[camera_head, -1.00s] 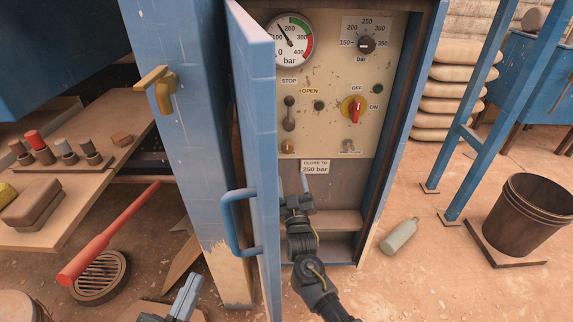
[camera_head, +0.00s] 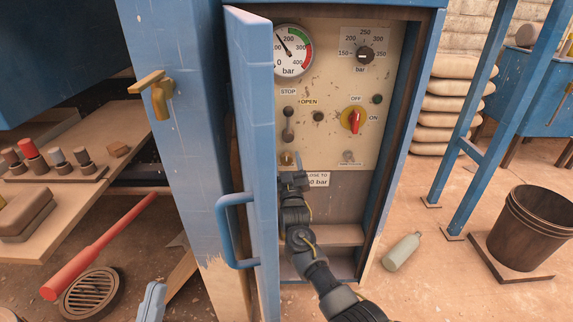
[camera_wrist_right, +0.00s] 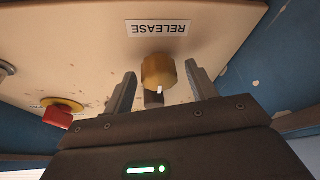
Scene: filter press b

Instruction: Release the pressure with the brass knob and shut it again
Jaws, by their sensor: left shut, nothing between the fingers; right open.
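The brass knob (camera_head: 286,158) is low on the cream panel (camera_head: 330,105), inside the open blue cabinet. In the right wrist view the knob (camera_wrist_right: 158,70) has a white mark and sits beside an upside-down RELEASE label (camera_wrist_right: 159,28). My right gripper (camera_wrist_right: 161,88) is open, with one finger on each side of the knob and visible gaps. In the head view the right gripper (camera_head: 292,168) is just at the knob and partly hides it. The pressure gauge (camera_head: 293,50) needle points up and left, below the green band.
The open cabinet door (camera_head: 250,150) with its blue handle (camera_head: 230,230) stands close left of my right arm. The panel also carries a red-and-yellow switch (camera_head: 354,121), a STOP/OPEN lever (camera_head: 288,125) and a dial (camera_head: 365,55).

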